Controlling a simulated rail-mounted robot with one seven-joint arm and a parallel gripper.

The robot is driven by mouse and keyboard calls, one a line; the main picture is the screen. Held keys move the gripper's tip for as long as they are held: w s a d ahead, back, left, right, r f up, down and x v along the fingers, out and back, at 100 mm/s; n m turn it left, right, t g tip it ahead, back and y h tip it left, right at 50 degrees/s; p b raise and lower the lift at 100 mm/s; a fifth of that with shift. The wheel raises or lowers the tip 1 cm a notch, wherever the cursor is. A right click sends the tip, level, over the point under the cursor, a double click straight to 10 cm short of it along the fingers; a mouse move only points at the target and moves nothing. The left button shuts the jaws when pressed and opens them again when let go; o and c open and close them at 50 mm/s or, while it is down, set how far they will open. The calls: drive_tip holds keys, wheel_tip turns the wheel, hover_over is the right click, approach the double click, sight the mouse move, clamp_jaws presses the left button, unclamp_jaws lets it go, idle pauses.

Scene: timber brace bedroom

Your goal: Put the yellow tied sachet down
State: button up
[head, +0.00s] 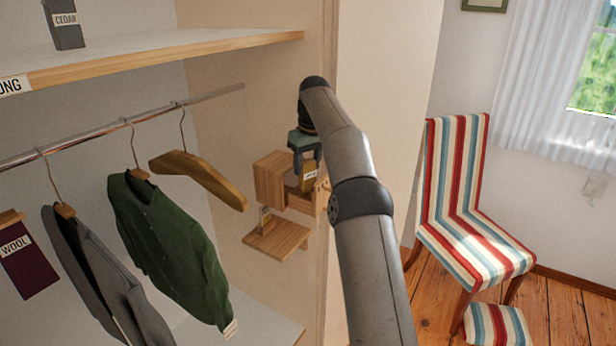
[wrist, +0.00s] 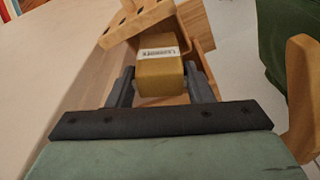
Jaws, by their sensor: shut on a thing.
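The yellow sachet (wrist: 158,75) is held between the two dark fingers of my gripper (wrist: 160,90) in the wrist view. It is a boxy mustard-yellow thing with a white label, whose print is too blurred to read. A tie on it cannot be made out. In the head view the sachet (head: 309,172) shows small below my gripper (head: 305,158), close to the wooden holders on the closet's side wall. Whether its underside touches wood is hidden.
A wooden block (head: 270,180), a wooden piece with holes (wrist: 135,20) and a low wooden shelf (head: 278,240) with a small labelled item (head: 265,217) crowd this spot. A bare wooden hanger (head: 200,178) and a green garment (head: 165,245) hang to the left. A striped chair (head: 465,200) stands right.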

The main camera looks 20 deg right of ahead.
sight(308, 180)
wheel_tip(308, 180, down, 4)
drive_tip(key=shift+f, duration=0.2)
drive_tip(key=shift+d+f, duration=0.1)
drive_tip(key=shift+f, duration=0.15)
drive_tip(key=shift+w+f, duration=0.1)
drive_tip(key=shift+f, duration=0.1)
drive_tip(key=shift+f, duration=0.1)
drive_tip(key=shift+f, duration=0.15)
drive_tip(key=o, duration=0.9)
drive_tip(key=shift+o, duration=0.2)
